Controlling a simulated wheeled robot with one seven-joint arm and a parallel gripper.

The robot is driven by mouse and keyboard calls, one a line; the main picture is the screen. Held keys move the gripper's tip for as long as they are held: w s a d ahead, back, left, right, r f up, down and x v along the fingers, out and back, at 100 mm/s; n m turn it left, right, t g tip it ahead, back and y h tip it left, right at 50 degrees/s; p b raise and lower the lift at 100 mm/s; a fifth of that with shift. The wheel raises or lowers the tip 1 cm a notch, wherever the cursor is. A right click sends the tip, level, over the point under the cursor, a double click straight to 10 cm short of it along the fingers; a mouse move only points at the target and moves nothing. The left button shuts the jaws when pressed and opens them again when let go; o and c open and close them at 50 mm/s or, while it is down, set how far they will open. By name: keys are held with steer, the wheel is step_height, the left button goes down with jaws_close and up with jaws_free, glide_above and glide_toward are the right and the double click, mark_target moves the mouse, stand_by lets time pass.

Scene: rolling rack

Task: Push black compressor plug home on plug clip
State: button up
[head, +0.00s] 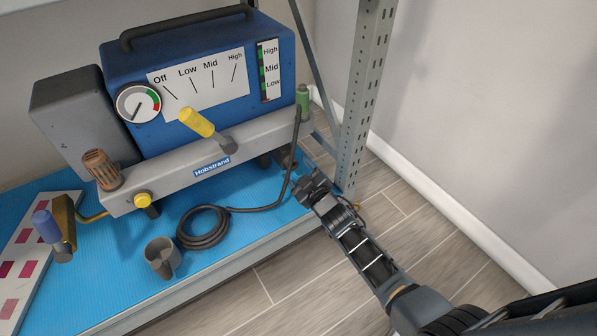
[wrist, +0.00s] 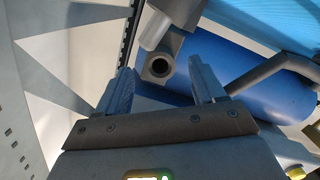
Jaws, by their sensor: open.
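My gripper (head: 311,184) is at the right end of the compressor, near the shelf edge and the rack post. In the wrist view its fingers (wrist: 163,84) are apart with nothing between their tips. A grey block with a dark round opening (wrist: 159,67) shows just beyond the fingertips, roughly centred between them. A dark fitting (head: 286,158) sits under the right end of the compressor, close to my gripper, partly hidden. I cannot tell which of these is the black plug or the plug clip. A black cable (head: 296,150) runs from a green fitting (head: 303,101) down past my gripper.
The blue compressor (head: 198,85) has a yellow lever (head: 197,122). The rack post (head: 362,95) stands close beside my gripper.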

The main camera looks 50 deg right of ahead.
steer(key=shift+s, duration=0.1)
steer(key=p+v, duration=0.1)
steer(key=v, duration=0.6)
steer(key=shift+s+p, duration=0.3)
steer(key=shift+p, duration=0.05)
steer(key=shift+a, duration=0.15)
